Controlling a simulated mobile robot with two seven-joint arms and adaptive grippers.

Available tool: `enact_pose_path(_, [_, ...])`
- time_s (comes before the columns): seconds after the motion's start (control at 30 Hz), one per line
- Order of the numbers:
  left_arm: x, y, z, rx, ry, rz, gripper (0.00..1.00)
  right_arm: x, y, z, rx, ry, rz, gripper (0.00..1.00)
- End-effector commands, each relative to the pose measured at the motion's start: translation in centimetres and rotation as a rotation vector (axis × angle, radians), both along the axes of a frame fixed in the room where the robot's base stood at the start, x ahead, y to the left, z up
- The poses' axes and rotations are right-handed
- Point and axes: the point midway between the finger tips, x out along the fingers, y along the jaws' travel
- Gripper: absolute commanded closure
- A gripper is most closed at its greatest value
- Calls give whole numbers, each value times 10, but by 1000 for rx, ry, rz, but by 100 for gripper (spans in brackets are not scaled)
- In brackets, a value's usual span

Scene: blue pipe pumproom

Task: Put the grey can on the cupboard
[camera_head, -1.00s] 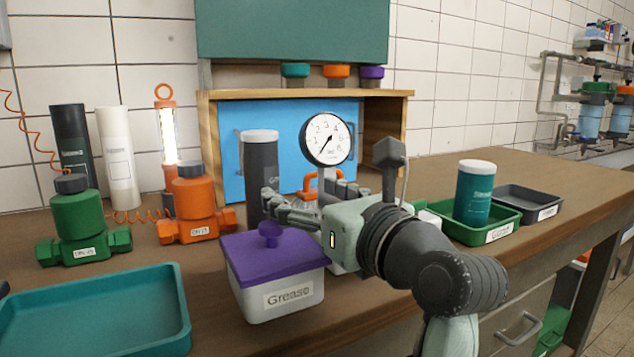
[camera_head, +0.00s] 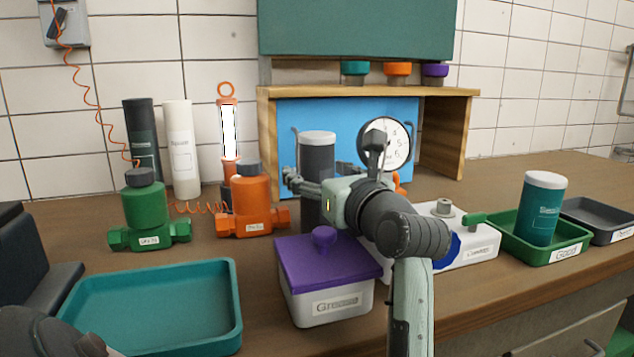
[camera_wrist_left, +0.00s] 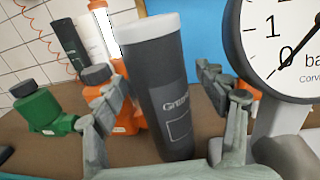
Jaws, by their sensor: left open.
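The grey can (camera_head: 317,154), dark with a pale lid, stands upright on the bench in front of the cupboard (camera_head: 465,135). In the left wrist view the can (camera_wrist_left: 168,85) stands between the spread fingers of my gripper (camera_wrist_left: 165,115), with gaps visible on both sides. My right gripper is not in view.
A purple-lidded Grease box (camera_head: 325,295) sits just in front. A gauge (camera_head: 385,142) stands right of the can, an orange valve (camera_head: 251,202) left. Teal, orange and purple knobs (camera_head: 397,70) show above the cupboard top. A teal tray (camera_head: 225,335) lies front left.

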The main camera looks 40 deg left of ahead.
Motion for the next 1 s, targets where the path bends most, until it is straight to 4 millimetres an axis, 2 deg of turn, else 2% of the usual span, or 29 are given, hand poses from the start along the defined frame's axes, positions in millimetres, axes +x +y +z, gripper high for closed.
enact_pose_path(0.1, [3,9,0,0,-1,1,27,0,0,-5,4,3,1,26])
enact_pose_path(0.33, [4,10,0,1,0,0,27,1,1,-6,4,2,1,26])
enact_pose_path(0.9, [4,10,-1,0,0,0,96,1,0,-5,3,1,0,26])
enact_pose_path(1.0, [4,10,-1,0,0,0,97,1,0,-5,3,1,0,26])
